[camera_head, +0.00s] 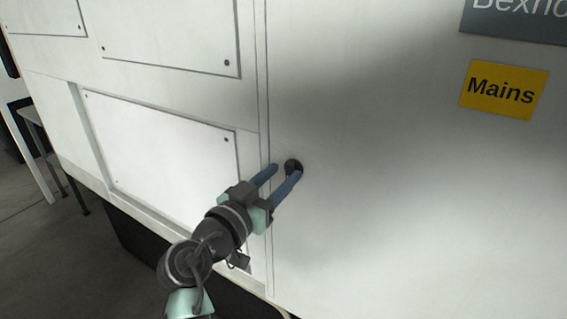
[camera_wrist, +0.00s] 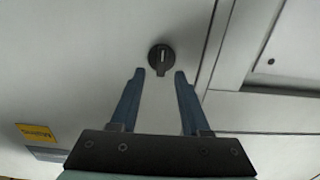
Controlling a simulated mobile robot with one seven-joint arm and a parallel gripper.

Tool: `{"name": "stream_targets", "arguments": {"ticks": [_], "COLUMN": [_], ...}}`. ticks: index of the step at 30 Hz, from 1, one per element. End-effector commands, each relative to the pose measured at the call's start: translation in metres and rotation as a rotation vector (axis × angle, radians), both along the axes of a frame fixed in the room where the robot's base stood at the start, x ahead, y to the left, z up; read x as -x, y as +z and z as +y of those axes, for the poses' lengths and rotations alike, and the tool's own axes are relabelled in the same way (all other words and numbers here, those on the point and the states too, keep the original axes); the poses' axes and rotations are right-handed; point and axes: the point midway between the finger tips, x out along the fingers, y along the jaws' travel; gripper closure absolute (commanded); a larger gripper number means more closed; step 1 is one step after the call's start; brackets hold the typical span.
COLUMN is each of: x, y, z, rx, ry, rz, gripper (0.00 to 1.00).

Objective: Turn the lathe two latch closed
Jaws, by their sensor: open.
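The latch (camera_head: 292,165) is a small dark round knob on the white machine panel, just right of a vertical seam. In the wrist view the latch (camera_wrist: 161,59) shows as a dark disc with a raised grip bar and a light mark, beyond the fingertips and roughly midway between them. My gripper (camera_head: 286,172) has blue fingers that point at the latch; in the wrist view my gripper (camera_wrist: 160,72) is open and empty, with one finger to each side of the latch's line. The head view does not show clearly whether a fingertip touches it.
A yellow "Mains" label (camera_head: 504,89) and a grey sign (camera_head: 515,20) are on the panel at upper right. Screwed cover panels (camera_head: 165,150) lie left of the seam. A table (camera_head: 40,130) stands at far left. The panel around the latch is flat and clear.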

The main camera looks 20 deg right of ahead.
Motion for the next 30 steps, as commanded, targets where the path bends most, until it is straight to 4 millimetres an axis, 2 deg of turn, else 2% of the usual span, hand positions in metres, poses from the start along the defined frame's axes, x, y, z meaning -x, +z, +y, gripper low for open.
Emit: {"name": "stream_targets", "arguments": {"ticks": [6,15,23,30], "x": [-0.0105,-0.0116,-0.0115,-0.0114], "y": [0.0006,-0.0002,-0.0001,-0.0001], "z": [-0.0132,-0.0142,-0.0139,-0.0138], "rx": [0.0,0.0,0.0,0.0], "ry": [0.0,0.001,0.001,0.001], "rz": [0.0,0.0,0.0,0.0], "gripper": [0.54,0.54,1.0,1.0]}}
